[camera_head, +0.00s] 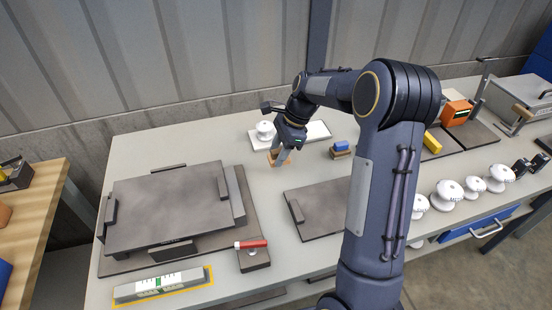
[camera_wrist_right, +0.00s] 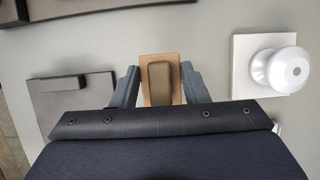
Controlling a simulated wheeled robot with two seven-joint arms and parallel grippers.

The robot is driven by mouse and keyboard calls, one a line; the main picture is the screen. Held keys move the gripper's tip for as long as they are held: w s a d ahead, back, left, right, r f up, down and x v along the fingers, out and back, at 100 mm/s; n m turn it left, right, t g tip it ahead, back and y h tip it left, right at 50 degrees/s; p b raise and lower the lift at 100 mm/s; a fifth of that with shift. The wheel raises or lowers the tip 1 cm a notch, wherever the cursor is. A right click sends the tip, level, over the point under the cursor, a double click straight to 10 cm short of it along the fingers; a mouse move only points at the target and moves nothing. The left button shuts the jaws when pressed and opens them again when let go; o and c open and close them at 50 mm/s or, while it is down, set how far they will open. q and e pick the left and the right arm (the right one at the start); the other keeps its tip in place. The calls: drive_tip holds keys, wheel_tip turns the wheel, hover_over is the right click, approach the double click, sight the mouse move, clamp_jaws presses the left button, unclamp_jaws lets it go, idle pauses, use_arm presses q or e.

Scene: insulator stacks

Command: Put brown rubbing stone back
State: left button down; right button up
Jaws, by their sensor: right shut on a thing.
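The brown rubbing stone (camera_wrist_right: 158,82) is a small brown block between the fingers of my right gripper (camera_wrist_right: 159,82) in the right wrist view. A tan wooden base (camera_wrist_right: 158,58) shows under or behind it; I cannot tell whether the stone touches it. In the head view my right gripper (camera_head: 283,158) points down over the tan base (camera_head: 276,158) near the back of the table, and its fingers largely hide the stone. The gripper is shut on the stone. My left gripper is not in view.
A blue block (camera_head: 341,145) on a wooden base stands to the right. A white insulator (camera_head: 265,130) stands on a white plate behind. A dark flat plate (camera_head: 318,209) lies in front, and a large grey plate (camera_head: 165,215) lies left. Several white insulators line the right front.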

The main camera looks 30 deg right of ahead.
sight(277, 169)
drive_tip(key=shift+w+d+f, duration=0.2)
drive_tip(key=shift+w+f, duration=0.55)
drive_tip(key=shift+f, duration=0.15)
drive_tip(key=shift+w+f, duration=0.15)
drive_tip(key=shift+f, duration=1.5)
drive_tip(key=shift+f, duration=0.1)
drive_tip(key=o, duration=0.9)
